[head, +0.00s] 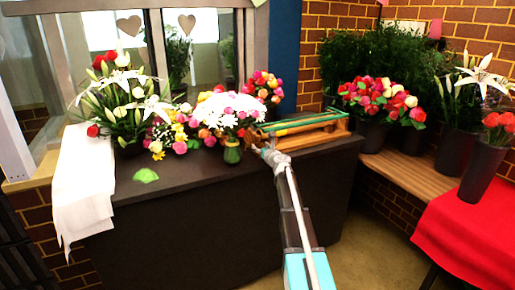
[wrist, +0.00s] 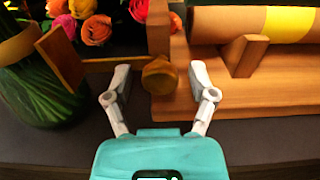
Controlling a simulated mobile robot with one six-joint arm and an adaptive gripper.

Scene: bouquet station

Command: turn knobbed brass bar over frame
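The brass knob (wrist: 160,77) shows in the wrist view between the fingers of my gripper (wrist: 160,75), with a gap on each side. My gripper is open and does not appear to touch the knob. The knob is too small to make out there.
A green glass vase (wrist: 45,95) stands close left of my gripper. Flower arrangements (head: 228,112) crowd the counter behind. A white cloth (head: 82,185) hangs over the counter's left end. The counter's front (head: 205,180) is mostly bare.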

